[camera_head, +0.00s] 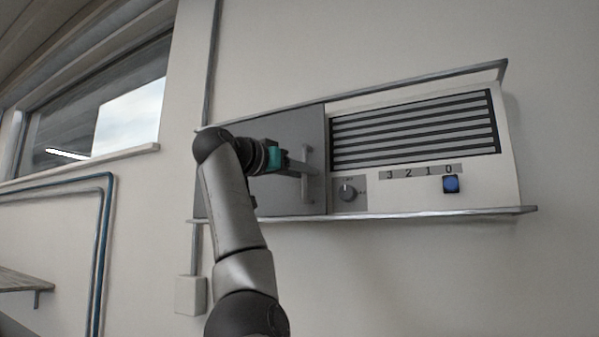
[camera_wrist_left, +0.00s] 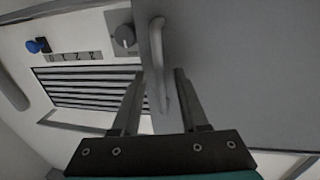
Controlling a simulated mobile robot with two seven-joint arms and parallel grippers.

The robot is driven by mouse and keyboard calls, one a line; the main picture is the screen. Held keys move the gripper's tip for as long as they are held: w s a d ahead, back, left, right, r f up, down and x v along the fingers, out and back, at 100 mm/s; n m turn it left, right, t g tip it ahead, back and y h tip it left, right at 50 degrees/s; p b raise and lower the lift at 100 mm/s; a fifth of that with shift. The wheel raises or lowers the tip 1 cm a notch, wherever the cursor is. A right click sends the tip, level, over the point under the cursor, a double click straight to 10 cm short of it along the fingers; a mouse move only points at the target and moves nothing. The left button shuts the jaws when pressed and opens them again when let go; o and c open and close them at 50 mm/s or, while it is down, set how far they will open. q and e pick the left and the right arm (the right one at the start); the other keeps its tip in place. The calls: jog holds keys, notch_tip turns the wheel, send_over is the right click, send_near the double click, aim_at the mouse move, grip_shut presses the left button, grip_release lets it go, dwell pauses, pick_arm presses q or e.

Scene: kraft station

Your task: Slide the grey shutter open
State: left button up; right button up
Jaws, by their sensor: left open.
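The grey shutter (camera_head: 285,132) is a flat panel between two metal rails, covering the left part of the wall unit. It also fills the right side of the left wrist view (camera_wrist_left: 240,60). Its upright bar handle (camera_head: 306,188) is near the panel's right edge. My left gripper (camera_head: 310,173) is at the handle. In the left wrist view my left gripper (camera_wrist_left: 157,75) is open, with one finger on each side of the handle (camera_wrist_left: 157,50). I cannot tell whether either finger touches it. My right gripper is not in view.
Right of the shutter are a slatted vent (camera_head: 415,128), a dial (camera_head: 347,191), a strip marked 3 2 1 0 (camera_head: 408,173) and a blue knob (camera_head: 451,184). The lower rail (camera_head: 430,215) runs beneath them. A window and blue pipe are at left.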

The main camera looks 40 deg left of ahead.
pick_arm(q)
jog(key=s+d+b, duration=0.1)
jog(key=s+b, duration=0.4)
jog(key=s, duration=1)
jog(key=shift+d, duration=0.1)
